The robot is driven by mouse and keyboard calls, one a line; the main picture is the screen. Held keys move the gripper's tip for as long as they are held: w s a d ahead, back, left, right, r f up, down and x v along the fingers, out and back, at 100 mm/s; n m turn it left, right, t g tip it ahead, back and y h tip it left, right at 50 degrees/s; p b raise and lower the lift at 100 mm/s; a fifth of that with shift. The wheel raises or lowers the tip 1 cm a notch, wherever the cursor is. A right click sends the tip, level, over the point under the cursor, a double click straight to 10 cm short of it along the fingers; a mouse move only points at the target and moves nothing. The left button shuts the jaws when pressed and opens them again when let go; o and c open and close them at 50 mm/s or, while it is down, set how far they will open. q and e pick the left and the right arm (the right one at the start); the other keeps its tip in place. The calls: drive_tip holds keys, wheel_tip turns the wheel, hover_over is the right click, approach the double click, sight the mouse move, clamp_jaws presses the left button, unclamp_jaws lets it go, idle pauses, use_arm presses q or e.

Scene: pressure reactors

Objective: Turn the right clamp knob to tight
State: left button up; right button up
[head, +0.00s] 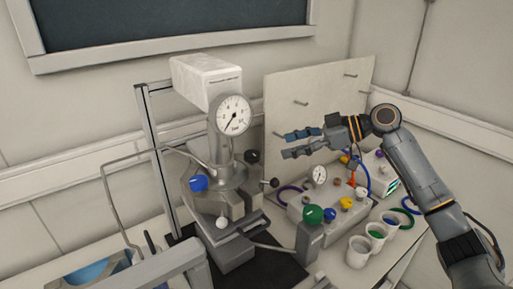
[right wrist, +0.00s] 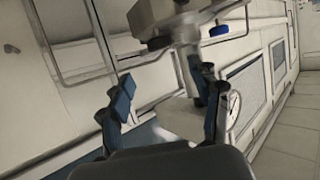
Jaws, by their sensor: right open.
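The reactor (head: 228,178) has a metal vessel with a dial gauge (head: 234,114) on top. A small dark ball-ended knob (head: 271,182) sticks out on the vessel's right side, and a black knob (head: 251,157) sits higher up. I cannot tell for sure which one is the right clamp knob. My right gripper (head: 287,146) is open and empty, its fingers pointing left, to the right of both knobs and apart from them. In the right wrist view its fingers (right wrist: 165,88) are spread, with blurred reactor parts beyond. My left gripper is not in view.
A blue knob (head: 198,183) and a white ball (head: 222,222) are on the reactor's left and front. A pegged board (head: 330,88) is behind.

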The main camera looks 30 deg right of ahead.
sight(255, 153)
drive_tip(key=p+x, duration=0.3)
drive_tip(key=x, duration=0.5)
drive_tip(key=shift+w+a+r, duration=0.1)
drive_tip(key=shift+a, duration=0.1)
drive_tip(key=shift+w+a+f, duration=0.4)
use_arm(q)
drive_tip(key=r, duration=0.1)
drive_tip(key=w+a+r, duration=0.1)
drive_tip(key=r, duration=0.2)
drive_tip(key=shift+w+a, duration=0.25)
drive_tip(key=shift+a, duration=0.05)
use_arm(e)
drive_tip(key=shift+c, duration=0.8)
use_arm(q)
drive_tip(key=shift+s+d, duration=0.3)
use_arm(e)
drive_tip(key=c, duration=1)
